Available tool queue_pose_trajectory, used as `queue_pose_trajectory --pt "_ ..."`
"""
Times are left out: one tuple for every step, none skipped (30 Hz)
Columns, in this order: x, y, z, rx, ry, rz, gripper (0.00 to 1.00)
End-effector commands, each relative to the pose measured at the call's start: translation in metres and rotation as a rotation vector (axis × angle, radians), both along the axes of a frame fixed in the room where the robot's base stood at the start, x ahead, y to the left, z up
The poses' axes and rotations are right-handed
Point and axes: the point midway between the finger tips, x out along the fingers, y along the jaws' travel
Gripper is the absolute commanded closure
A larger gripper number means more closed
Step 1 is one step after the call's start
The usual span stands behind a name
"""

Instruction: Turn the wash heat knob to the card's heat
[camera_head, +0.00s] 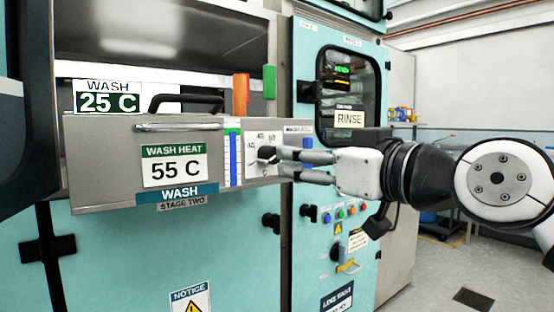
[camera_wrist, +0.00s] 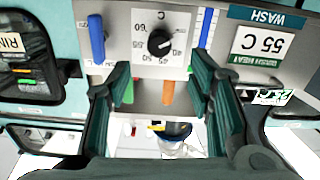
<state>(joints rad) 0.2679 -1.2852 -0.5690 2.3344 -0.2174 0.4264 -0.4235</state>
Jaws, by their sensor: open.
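The wash heat knob (camera_wrist: 161,42) is a round black dial on a pale plate (camera_wrist: 136,61) with printed numbers. A pale mark on it points right and slightly down in the upside-down wrist view; the number it meets is hard to read. Contact is not clear.
A blue gauge strip (camera_head: 233,158) stands left of the dial plate. Orange (camera_head: 241,87) and green (camera_head: 269,82) tabs rise behind the box. A second sign (camera_head: 108,97) reads WASH 25 C. The rinse cabinet (camera_head: 304,232) has buttons and black handles.

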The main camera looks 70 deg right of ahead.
Motion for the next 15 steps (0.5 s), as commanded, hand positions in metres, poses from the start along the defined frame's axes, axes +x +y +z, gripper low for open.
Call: queue_pose_trajectory --pt "0.01 -0.005 -0.002 0.002 0.005 0.002 0.52" --pt "0.015 -0.008 -0.002 0.002 0.006 0.002 0.52" --pt "0.021 -0.012 -0.002 0.001 0.004 0.002 0.52" --pt "0.026 -0.015 -0.002 0.003 0.004 0.003 0.52" --pt "0.03 -0.018 -0.002 0.002 0.004 0.002 0.52" --pt "0.035 -0.021 -0.002 0.003 0.004 0.002 0.52" --pt "0.039 -0.023 -0.002 0.002 0.004 0.002 0.52" --pt "0.043 -0.025 -0.002 0.001 0.003 0.002 0.52" --pt "0.047 -0.028 -0.002 0.002 0.003 0.002 0.52" --pt "0.05 -0.03 -0.001 0.002 0.002 0.001 0.52" --pt "0.052 -0.032 -0.001 0.002 0.002 0.001 0.52" --pt "0.055 -0.033 -0.001 0.002 0.002 0.001 0.52" --pt "0.057 -0.034 -0.001 0.003 0.001 0.001 0.52" --pt "0.058 -0.035 -0.001 0.003 0.001 0.001 0.52" --pt "0.06 -0.036 -0.001 0.002 0.0 0.001 0.52"
